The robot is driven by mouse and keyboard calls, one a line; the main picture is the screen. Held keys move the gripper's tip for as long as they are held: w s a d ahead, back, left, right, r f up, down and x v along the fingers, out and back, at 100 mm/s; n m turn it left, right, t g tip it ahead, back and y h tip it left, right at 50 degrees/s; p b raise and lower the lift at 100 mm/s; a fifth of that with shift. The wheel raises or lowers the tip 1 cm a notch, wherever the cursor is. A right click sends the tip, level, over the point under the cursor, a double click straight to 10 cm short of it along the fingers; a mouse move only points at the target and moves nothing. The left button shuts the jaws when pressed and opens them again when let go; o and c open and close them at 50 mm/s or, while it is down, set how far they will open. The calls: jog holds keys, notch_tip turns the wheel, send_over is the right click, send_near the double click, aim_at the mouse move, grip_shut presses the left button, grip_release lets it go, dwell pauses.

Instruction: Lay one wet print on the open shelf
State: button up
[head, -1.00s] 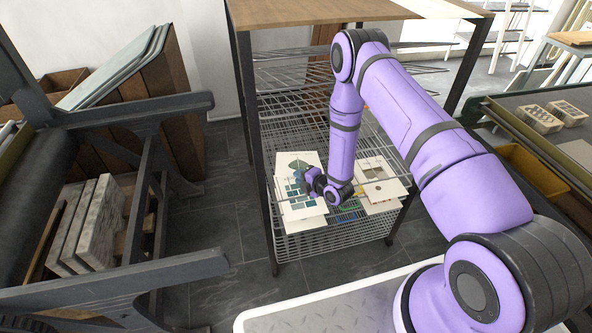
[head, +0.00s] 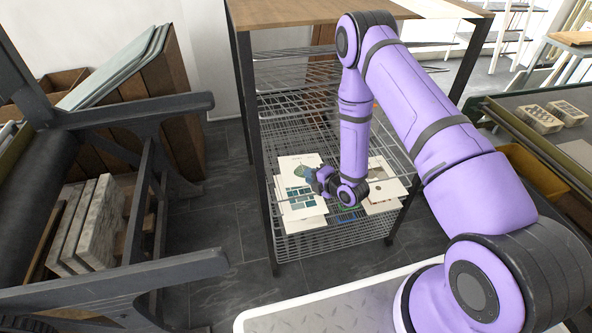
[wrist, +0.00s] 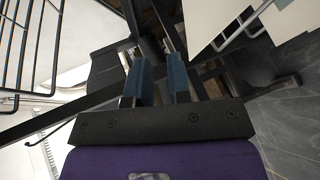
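The wire drying rack (head: 330,240) stands ahead with several wire shelves. A white print with blue-green blocks (head: 299,208) lies at the left of its front shelf area, over another pale sheet. Another print (head: 385,190) lies at the right, with more colour partly hidden behind my arm. My gripper (head: 314,178) is in front of the left print and overlaps it in the head view; I cannot tell whether they touch. In the wrist view its two blue fingers (wrist: 160,82) are apart, with nothing visible between them. Pale sheet edges (wrist: 212,22) show at upper right.
A dark press frame (head: 150,115) with stone slabs (head: 90,225) stands left. A wooden top (head: 320,10) covers the rack. A bench with small blocks (head: 540,118) and a yellow tray (head: 535,172) are right. Dark floor (head: 225,215) is clear between press and rack.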

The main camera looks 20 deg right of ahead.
jog(key=r, duration=0.1)
jog(key=s+r, duration=0.1)
jog(key=r, duration=0.1)
jog(key=d+r, duration=0.1)
jog(key=shift+s+r, duration=0.25)
jog(key=w+d+r+m+g+h, duration=0.1)
jog(key=w+d+r+m+h, duration=0.15)
jog(key=r, duration=0.55)
jog(key=w+d+r+m+h, duration=0.1)
jog(key=w+r+m, duration=0.15)
jog(key=r, duration=0.65)
jog(key=s+d+r+m+g+h, duration=0.1)
jog(key=s+r+m, duration=0.2)
jog(key=r, duration=0.4)
jog(key=s+d+r+m+h, duration=0.2)
jog(key=r+m, duration=0.1)
jog(key=r, duration=0.4)
jog(key=s+r+m+g, duration=0.1)
jog(key=s+r+m, duration=0.3)
jog(key=s, duration=0.7)
jog(key=s+r+m+g, duration=0.2)
jog(key=s+r+m, duration=0.2)
jog(key=s+r, duration=0.3)
jog(key=s+r+m+g, duration=0.1)
jog(key=s+r+m, duration=0.4)
jog(key=s, duration=0.9)
jog(key=shift+s+r+g, duration=0.4)
jog(key=shift+r, duration=0.35)
